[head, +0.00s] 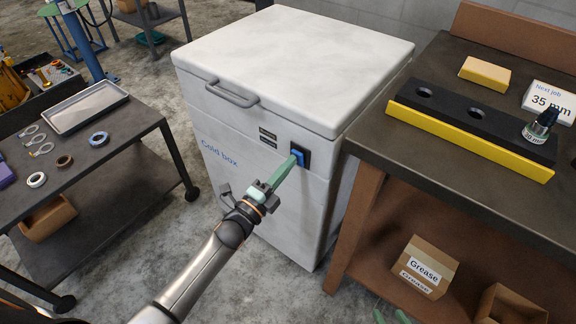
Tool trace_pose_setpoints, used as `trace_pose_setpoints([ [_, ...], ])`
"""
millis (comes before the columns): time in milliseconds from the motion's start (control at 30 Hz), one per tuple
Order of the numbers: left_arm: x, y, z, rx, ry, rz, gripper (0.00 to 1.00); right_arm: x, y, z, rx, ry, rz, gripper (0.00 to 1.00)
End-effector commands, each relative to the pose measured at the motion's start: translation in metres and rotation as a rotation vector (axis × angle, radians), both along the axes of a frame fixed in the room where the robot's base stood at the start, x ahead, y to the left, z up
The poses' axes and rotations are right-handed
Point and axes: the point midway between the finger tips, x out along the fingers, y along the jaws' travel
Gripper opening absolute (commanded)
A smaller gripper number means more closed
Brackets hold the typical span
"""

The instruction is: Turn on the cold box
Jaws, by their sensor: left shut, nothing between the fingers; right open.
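The cold box (230,190) is a white chest with a closed lid (290,60), a grey handle and blue "Cold box" lettering. A black switch plate with a blue rocker (299,157) is on its front, near the upper right corner. My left gripper (294,160) is shut and empty, its green fingertips at the rocker and appearing to touch it. The fingers hide part of the switch, so I cannot tell its position. Green fingertips of my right gripper (391,316) show at the bottom edge, apart and empty.
A workbench (440,160) stands close on the right, with a black holed block, a yellow block and a "35 mm" card. A "Grease" box (423,268) is on its lower shelf. A cart (110,160) with a tray and rings stands left. Bare floor lies between.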

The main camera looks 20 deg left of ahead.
Motion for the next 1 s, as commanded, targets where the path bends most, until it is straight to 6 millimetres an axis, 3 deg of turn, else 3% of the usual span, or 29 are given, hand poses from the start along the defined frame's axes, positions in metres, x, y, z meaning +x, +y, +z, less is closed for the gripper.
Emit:
trace_pose_setpoints([
  [433, 0.002, -0.001, 0.003, 0.003, 0.007, -0.001, 0.0, 0.003, -0.001, 0.006, -0.003, -0.012, 0.003, 0.5],
  [1000, 0.014, -0.005, 0.019, 0.081, 0.22, -0.001, 0.0, -0.001, 0.007, 0.057, 0.007, 0.022, 0.009, 0.5],
])
